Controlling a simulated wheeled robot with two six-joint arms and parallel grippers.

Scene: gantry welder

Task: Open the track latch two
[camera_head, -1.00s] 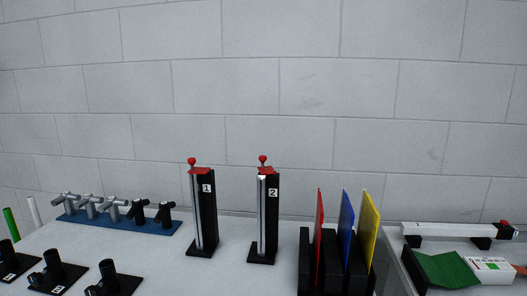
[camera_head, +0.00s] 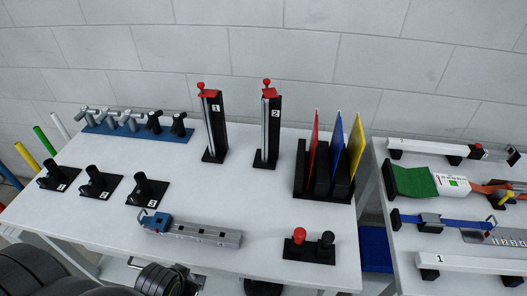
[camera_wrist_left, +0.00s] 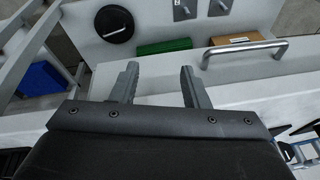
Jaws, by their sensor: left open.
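An upright black post labelled 2 (camera_head: 272,130) stands toward the back of the white table in the head view. It has a silver rail on its front, a red top piece and a red ball knob. A matching post labelled 1 (camera_head: 217,130) stands to its left. A long white rail (camera_head: 440,149) with black blocks and a red end knob lies on the right table; I cannot tell if it bears a 2. My left gripper (camera_wrist_left: 159,77) is open and empty in the left wrist view, away from both posts. My right gripper is not in view.
A black rack with coloured plates (camera_head: 325,172) stands right of post 2. A blue-ended grey bar (camera_head: 195,230) and a joystick box (camera_head: 310,246) lie in front. The left wrist view shows a metal handle (camera_wrist_left: 245,50).

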